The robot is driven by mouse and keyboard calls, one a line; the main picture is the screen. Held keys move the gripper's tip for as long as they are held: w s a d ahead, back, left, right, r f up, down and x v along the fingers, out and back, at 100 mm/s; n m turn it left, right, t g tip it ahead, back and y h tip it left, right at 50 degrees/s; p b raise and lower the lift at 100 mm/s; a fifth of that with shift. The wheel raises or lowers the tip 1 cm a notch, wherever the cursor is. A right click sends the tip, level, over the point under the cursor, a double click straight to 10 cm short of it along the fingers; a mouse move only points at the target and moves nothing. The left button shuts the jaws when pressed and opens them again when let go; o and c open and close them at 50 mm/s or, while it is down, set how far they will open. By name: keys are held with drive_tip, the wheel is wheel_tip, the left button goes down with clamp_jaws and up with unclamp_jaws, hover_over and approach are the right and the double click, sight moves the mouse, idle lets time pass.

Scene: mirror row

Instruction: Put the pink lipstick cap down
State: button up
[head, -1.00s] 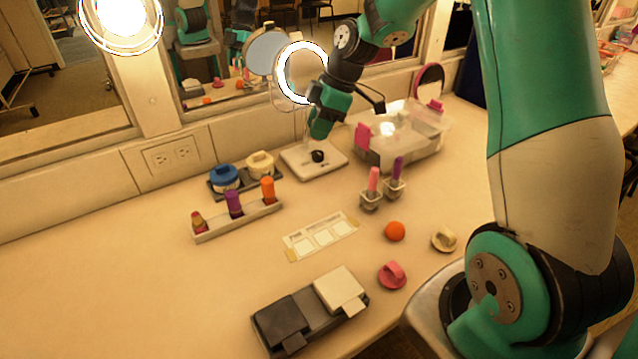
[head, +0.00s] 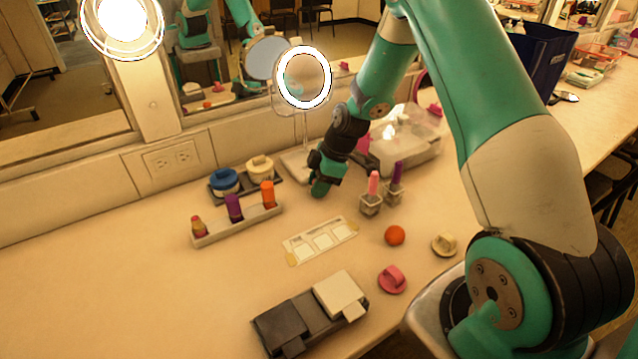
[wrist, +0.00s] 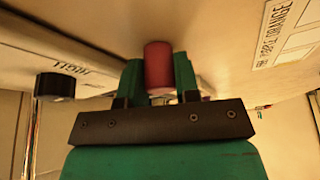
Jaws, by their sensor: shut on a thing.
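The pink lipstick cap (wrist: 158,68) is a dull reddish-pink cylinder between the two green fingers in the wrist view. My gripper (wrist: 158,76) is shut on it. In the head view my gripper (head: 322,190) is low over the table, just in front of the ring-light mirror's base, and hides the cap. I cannot tell whether the cap touches the table. A printed card (head: 320,240) lies in front of my gripper; it also shows in the wrist view (wrist: 290,35), with the words purple and orange. Pink (head: 373,183) and purple (head: 396,174) lipsticks stand in clear holders to the right.
A rack (head: 240,225) with several upright tubes stands left of my gripper, before a tray with blue (head: 224,180) and cream (head: 260,168) jars. The lit ring mirror (head: 303,78) rises behind.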

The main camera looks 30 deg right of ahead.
drive_tip(key=shift+f, duration=0.15)
drive_tip(key=o, duration=0.6)
